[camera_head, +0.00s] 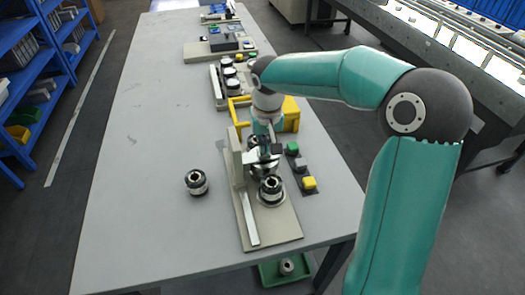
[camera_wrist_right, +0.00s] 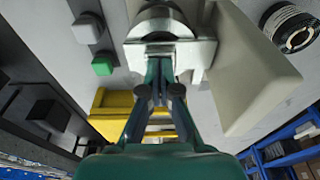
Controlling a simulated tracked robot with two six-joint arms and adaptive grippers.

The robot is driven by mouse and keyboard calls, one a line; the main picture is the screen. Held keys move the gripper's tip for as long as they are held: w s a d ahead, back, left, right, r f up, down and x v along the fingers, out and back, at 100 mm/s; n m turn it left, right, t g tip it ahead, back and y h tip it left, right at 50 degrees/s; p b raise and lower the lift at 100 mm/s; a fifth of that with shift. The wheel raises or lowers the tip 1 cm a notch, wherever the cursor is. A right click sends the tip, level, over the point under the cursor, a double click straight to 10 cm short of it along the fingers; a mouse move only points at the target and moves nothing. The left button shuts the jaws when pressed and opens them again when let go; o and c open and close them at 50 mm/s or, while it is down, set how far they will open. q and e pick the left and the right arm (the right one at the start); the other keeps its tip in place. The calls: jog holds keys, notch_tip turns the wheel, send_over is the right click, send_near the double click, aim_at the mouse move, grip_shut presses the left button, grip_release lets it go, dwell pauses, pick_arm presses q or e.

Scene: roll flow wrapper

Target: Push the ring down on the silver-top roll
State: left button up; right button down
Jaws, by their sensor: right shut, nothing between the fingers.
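My right gripper (camera_head: 264,150) points down over the beige fixture (camera_head: 285,232) in the head view, its fingers together with nothing between them. In the wrist view its shut fingertips (camera_wrist_right: 160,68) are at a silver bracket (camera_wrist_right: 185,52); whether they touch it I cannot tell. A rounded silver roll top (camera_wrist_right: 158,22) shows just beyond the bracket. In the head view that roll is mostly hidden behind the gripper. A black and silver roll (camera_head: 270,189) stands upright on the fixture, nearer the front. The ring cannot be made out clearly. My left gripper is not in view.
A loose roll (camera_head: 196,183) stands on the table (camera_head: 150,130) left of the fixture. The table's left side is clear.

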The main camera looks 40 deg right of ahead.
jog(key=shift+r, duration=0.1)
notch_tip(320, 180, up, 8)
jog(key=p, duration=0.6)
jog(key=shift+r+p, duration=0.15)
jog(key=shift+p, duration=0.25)
